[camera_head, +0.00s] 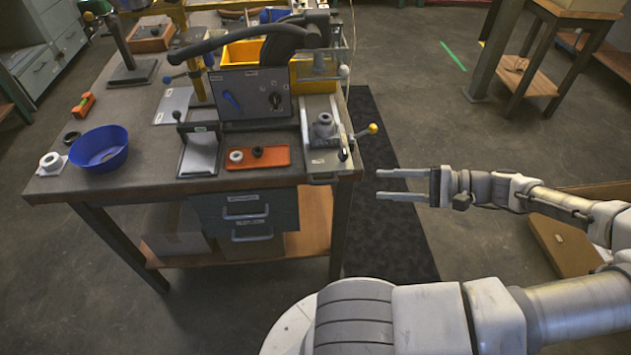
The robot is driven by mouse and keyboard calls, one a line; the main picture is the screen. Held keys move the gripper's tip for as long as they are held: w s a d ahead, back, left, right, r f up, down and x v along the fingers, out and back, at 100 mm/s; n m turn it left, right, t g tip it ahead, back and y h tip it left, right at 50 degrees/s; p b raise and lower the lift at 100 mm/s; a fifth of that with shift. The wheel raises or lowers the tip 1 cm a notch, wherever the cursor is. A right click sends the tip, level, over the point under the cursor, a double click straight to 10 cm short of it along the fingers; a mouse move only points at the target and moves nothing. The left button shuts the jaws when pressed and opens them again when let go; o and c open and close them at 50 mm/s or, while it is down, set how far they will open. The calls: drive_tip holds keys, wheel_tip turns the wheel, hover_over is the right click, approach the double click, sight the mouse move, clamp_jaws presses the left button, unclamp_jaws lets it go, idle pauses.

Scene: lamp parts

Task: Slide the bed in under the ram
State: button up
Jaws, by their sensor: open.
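A light-grey plate that looks like the bed (316,157) lies at the table's front right corner. A grey round stepped part (323,128) sits on it. A lever with a yellow knob (372,128) sticks out to the right beside the plate. An upright fixture (318,68) that may hold the ram stands behind the plate; the ram itself is too small to tell. My gripper (379,184) is open and empty. It is off the table's right edge, right of and nearer than the plate, with its fingers pointing left and touching nothing.
The table (120,187) also carries a blue bowl (99,149), an orange tray (258,157) with two rings, and a grey control box (250,94) with a thick black arm above it.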

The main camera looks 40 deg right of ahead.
sight(319, 184)
drive_tip(key=b+x, duration=0.1)
drive_tip(key=x, duration=1.6)
drive_tip(key=shift+w+a+b, duration=0.1)
drive_tip(key=shift+a+b, duration=0.1)
drive_tip(key=shift+b, duration=0.15)
clamp_jaws()
drive_tip(key=shift+f, duration=0.1)
idle(0.4)
